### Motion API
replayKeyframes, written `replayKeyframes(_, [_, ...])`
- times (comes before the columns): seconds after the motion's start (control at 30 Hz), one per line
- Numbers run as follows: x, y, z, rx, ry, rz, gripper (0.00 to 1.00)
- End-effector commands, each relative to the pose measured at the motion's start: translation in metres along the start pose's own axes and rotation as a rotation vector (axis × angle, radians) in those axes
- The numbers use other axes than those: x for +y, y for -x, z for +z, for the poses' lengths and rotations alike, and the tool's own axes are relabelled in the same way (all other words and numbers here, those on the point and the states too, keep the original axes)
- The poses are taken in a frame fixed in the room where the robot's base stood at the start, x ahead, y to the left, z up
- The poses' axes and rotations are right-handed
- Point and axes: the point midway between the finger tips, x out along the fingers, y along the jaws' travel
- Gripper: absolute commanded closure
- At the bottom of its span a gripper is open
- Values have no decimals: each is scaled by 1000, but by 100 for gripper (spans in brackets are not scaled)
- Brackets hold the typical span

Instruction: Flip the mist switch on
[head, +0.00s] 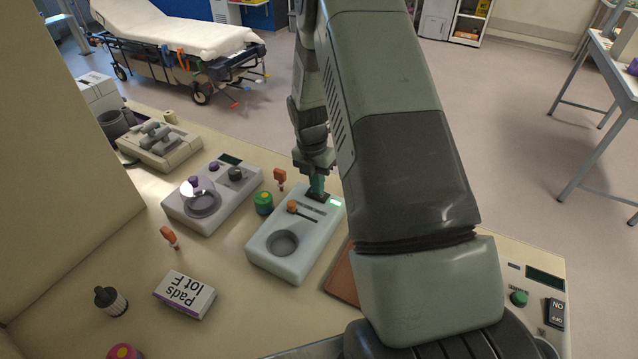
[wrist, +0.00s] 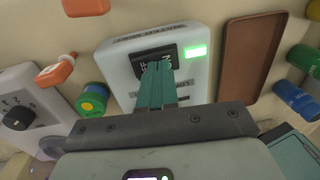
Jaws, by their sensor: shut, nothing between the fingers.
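A pale box-shaped device (head: 272,258) stands on the bench with a round dark well, an orange-knobbed lever (head: 292,206) and a black rocker switch (head: 321,199) at its far end. In the wrist view the black rocker switch (wrist: 139,57) carries white OFF and ON lettering, partly hidden by my fingers. A small green light (wrist: 196,51) beside it is lit. My gripper (wrist: 158,68) is shut and empty, its teal fingertips at the rocker's face; I cannot tell whether they press it.
A purple-knobbed device (head: 212,196) and a grey device (head: 160,145) stand to the left. A green jar (head: 263,203) is close beside the pale device. A brown tray (wrist: 248,55) lies on its other side. Another panel with an ON/OFF rocker (head: 555,312) is at lower right.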

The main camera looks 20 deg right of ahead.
Motion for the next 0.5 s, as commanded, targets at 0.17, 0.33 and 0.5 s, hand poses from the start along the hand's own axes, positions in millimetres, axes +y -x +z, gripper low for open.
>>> replayKeyframes(0.17, [-1,4,0,-1,-1,1,100])
replayKeyframes(0.33, [-7,28,1,-3,-1,3,100])
replayKeyframes(0.5, [-18,67,1,-4,-2,4,100])
